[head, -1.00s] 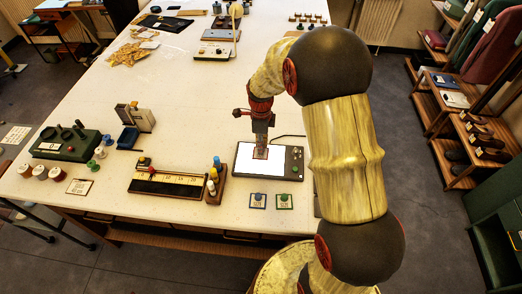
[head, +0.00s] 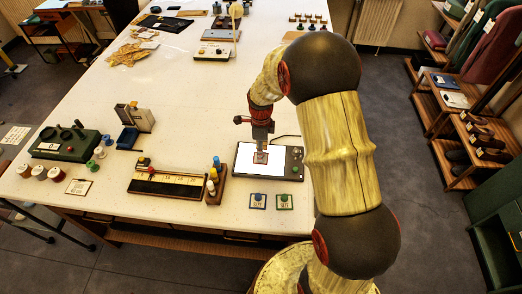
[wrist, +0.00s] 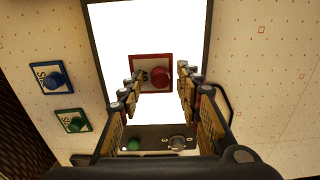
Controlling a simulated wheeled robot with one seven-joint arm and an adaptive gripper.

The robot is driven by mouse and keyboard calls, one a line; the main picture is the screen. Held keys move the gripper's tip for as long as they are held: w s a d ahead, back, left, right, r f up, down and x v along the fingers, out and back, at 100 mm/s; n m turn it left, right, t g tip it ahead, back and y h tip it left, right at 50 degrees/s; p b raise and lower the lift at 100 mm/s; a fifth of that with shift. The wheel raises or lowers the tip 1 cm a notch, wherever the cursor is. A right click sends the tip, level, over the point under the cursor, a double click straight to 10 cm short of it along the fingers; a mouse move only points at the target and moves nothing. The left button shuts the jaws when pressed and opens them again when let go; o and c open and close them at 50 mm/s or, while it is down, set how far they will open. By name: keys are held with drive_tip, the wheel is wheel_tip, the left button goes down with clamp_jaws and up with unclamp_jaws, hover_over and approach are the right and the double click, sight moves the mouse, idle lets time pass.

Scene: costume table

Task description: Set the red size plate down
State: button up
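The red size plate (wrist: 138,82) is a small red-bordered square with a round red knob. It lies on the bright white panel of the light box (wrist: 112,45). In the head view the plate (head: 260,160) is on the lit panel (head: 245,168), right under my gripper (head: 261,146). In the wrist view my gripper (wrist: 160,77) is open, with its fingers apart on both sides of the knob and a gap at each side. The plate's label is partly hidden by the left fingers.
A blue plate (wrist: 50,77) and a green plate (wrist: 72,121) lie on the table beside the light box. A ruler board (head: 168,184) and a stand with colored pegs (head: 215,185) are to the left. Free tabletop lies behind the box.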

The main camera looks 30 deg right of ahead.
drive_tip(key=s+a+r+n+t+p, duration=0.1)
drive_tip(key=s+r+n, duration=0.1)
drive_tip(key=r, duration=0.8)
drive_tip(key=s+a+r+n, duration=0.1)
drive_tip(key=a+r+n, duration=0.15)
drive_tip(key=r, duration=0.65)
drive_tip(key=s+a+r+n+t, duration=0.1)
drive_tip(key=s+a+r+n, duration=0.1)
drive_tip(key=s+r+n, duration=0.2)
drive_tip(key=s+a+r+n+t, duration=0.2)
drive_tip(key=s+a+r+n, duration=0.1)
drive_tip(key=s+n, duration=0.6)
drive_tip(key=s+a+r+n+t, duration=0.1)
drive_tip(key=s+a+r+n, duration=0.2)
drive_tip(key=s+n, duration=0.4)
drive_tip(key=shift+s+r+t, duration=0.3)
drive_tip(key=shift+s+r, duration=0.35)
drive_tip(key=shift+r, duration=0.2)
drive_tip(key=shift+f, duration=0.1)
